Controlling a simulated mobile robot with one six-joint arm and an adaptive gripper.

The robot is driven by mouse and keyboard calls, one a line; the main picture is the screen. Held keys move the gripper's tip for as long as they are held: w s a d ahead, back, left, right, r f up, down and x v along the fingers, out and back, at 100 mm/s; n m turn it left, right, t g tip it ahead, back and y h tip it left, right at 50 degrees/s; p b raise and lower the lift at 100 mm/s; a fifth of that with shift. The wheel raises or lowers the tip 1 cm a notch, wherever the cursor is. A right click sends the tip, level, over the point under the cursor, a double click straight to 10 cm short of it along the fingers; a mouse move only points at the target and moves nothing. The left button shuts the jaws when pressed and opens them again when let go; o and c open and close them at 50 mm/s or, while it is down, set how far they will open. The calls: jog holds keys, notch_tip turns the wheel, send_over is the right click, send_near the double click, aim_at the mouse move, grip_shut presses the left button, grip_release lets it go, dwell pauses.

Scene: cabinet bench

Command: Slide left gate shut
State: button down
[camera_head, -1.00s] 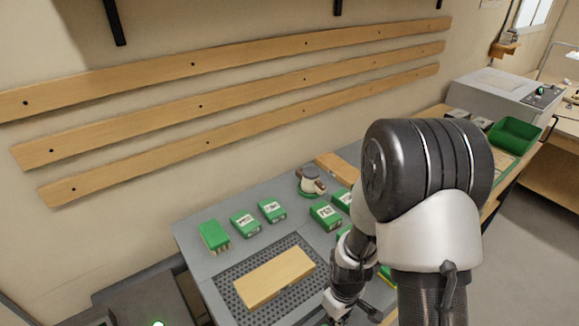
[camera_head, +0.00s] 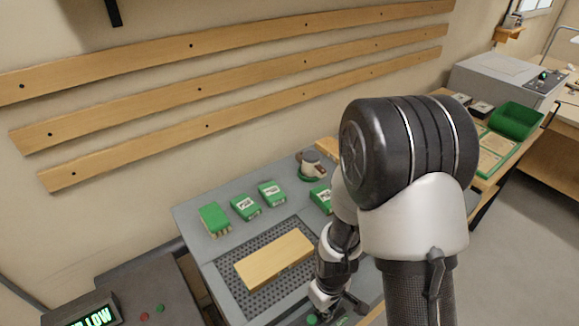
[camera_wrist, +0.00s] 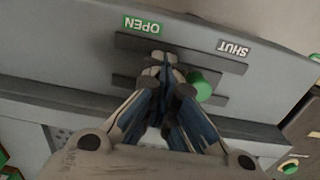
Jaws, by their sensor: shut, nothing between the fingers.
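In the wrist view a grey panel carries dark slide slots, with a green OPEN label (camera_wrist: 142,25) at the left and a grey SHUT label (camera_wrist: 233,48) at the right, both upside down. A green knob (camera_wrist: 200,85) stands at the slots, between the two labels. My gripper (camera_wrist: 161,60) is shut and empty, with its tips just left of the knob, on the OPEN side. I cannot tell whether they touch it. The gate itself is not clearly seen. In the head view my arm hides much of this front edge.
A wooden block (camera_head: 274,260) lies on a perforated dark mat (camera_head: 240,292) on the grey bench. Several green boxes (camera_head: 245,207) stand behind it. A control box with a lit display (camera_head: 92,317) is at lower left. A green bin (camera_head: 515,120) stands at far right.

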jog(key=shift+s+a, duration=0.6)
jog(key=shift+a, duration=0.2)
jog(key=shift+w+d, duration=0.4)
jog(key=shift+d, duration=0.1)
notch_tip(320, 180, up, 8)
jog(key=p, duration=0.6)
